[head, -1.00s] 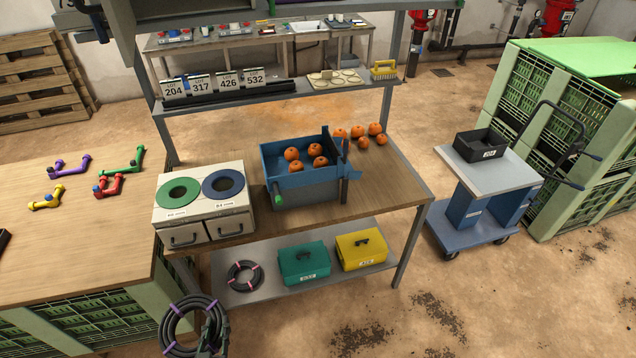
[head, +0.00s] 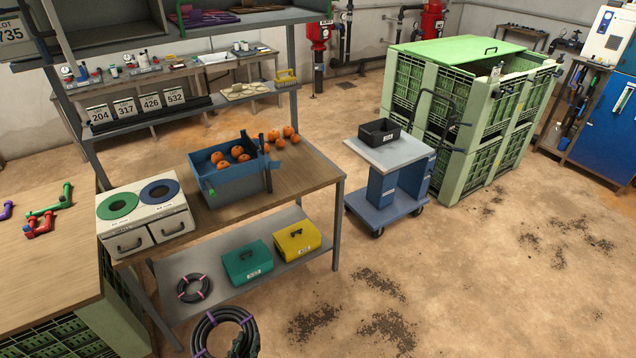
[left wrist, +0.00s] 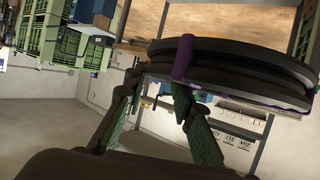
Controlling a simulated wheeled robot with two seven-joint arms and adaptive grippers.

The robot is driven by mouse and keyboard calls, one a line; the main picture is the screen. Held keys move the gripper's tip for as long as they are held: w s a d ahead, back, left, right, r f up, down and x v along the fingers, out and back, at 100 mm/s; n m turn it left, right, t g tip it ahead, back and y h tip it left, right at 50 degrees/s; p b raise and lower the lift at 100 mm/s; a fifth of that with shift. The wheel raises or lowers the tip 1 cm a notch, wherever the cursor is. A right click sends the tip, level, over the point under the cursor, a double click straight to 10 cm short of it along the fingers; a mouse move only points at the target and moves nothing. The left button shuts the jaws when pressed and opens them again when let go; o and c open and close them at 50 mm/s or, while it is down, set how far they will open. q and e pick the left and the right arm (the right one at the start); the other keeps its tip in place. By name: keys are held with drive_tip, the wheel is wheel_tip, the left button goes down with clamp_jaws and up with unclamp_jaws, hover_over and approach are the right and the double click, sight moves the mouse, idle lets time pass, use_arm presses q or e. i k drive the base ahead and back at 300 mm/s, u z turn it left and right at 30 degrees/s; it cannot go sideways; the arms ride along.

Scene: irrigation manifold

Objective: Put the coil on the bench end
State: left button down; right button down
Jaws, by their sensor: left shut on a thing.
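A large black hose coil with purple ties (head: 212,322) is in my left gripper (head: 243,343), low in front of the bench in the head view. In the left wrist view the coil (left wrist: 240,68) fills the upper right, with the left gripper's fingers (left wrist: 155,105) at its near side, closed on it. The gripper partly hides the coil. The bench top (head: 290,165) is wood, and its right end is bare in front of the oranges. A smaller black coil with pink ties (head: 182,291) lies on the bench's lower shelf. My right gripper is not in view.
On the bench stand a bin unit (head: 145,222) and a blue crate (head: 232,187) of oranges; loose oranges (head: 288,131) lie behind. Teal (head: 247,263) and yellow boxes (head: 297,242) sit on the lower shelf. A blue cart (head: 390,185) stands right; the floor between is open.

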sight(299, 166)
drive_tip(key=z, duration=0.7)
drive_tip(key=i, duration=0.95)
drive_tip(key=z, duration=0.5)
drive_tip(key=i, duration=1)
drive_tip(key=u, duration=1)
drive_tip(key=i, duration=0.75)
drive_tip(key=u, duration=0.8)
